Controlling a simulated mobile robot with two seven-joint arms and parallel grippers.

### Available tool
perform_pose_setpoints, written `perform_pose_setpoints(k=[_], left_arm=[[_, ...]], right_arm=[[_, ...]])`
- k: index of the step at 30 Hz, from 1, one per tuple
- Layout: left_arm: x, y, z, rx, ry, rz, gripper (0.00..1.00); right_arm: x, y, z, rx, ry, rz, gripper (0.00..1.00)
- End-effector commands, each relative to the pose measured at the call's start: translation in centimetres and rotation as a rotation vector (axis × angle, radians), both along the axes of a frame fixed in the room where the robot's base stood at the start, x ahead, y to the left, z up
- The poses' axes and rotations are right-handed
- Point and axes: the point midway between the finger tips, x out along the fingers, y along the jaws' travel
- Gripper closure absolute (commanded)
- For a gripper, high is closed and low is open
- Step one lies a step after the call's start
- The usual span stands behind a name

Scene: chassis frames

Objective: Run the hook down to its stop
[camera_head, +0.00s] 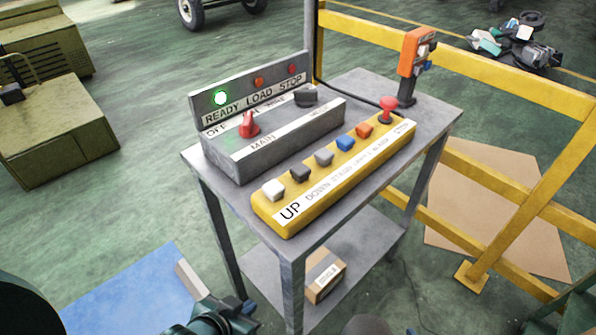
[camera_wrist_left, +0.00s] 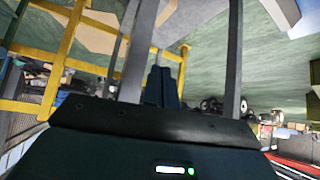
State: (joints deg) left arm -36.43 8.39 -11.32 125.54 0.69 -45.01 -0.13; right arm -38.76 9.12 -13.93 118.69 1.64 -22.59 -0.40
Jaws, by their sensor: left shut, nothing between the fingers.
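A yellow control box (camera_head: 335,180) lies along the front of the grey table. Its white button (camera_head: 273,189) is next to the UP label, and the dark button (camera_head: 299,173) beside it seems to match the DOWN label. Grey, blue and orange buttons and a red mushroom button (camera_head: 387,107) follow to the right. My left gripper (camera_head: 240,304) is low in the head view, left of the table's front leg and below the box, touching no button. Its shut, empty fingers (camera_wrist_left: 161,84) show in the left wrist view. The hook is not visible. My right gripper is not in view.
An orange pendant (camera_head: 412,52) stands at the table's back right. A carton (camera_head: 325,279) sits on the lower shelf. Yellow railing (camera_head: 510,85) runs behind.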

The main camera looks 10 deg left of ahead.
Motion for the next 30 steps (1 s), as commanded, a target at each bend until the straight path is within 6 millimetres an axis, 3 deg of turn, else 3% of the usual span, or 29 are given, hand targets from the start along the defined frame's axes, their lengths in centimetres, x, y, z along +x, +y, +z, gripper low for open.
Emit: perform_pose_setpoints(k=[5, 10, 14, 21, 27, 30], left_arm=[[-0.6, 1.7, 0.4, 0.047, 0.128, 0.025, 1.0], [-0.1, 3.5, 2.6, 0.078, 0.18, 0.028, 1.0], [3.1, 4.0, 6.8, 0.059, 0.069, -0.018, 1.0], [9.1, 2.9, 15.5, -0.041, -0.229, -0.148, 1.0], [11.5, 1.7, 22.6, -0.144, -0.426, -0.257, 1.0], [11.9, 1.3, 25.0, -0.181, -0.481, -0.294, 1.0]], right_arm=[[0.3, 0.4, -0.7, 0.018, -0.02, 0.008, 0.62], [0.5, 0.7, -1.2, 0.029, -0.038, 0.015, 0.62], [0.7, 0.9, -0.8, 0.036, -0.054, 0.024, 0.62], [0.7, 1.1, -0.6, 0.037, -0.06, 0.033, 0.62], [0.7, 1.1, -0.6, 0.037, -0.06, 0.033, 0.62], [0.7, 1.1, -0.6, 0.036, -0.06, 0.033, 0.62]])
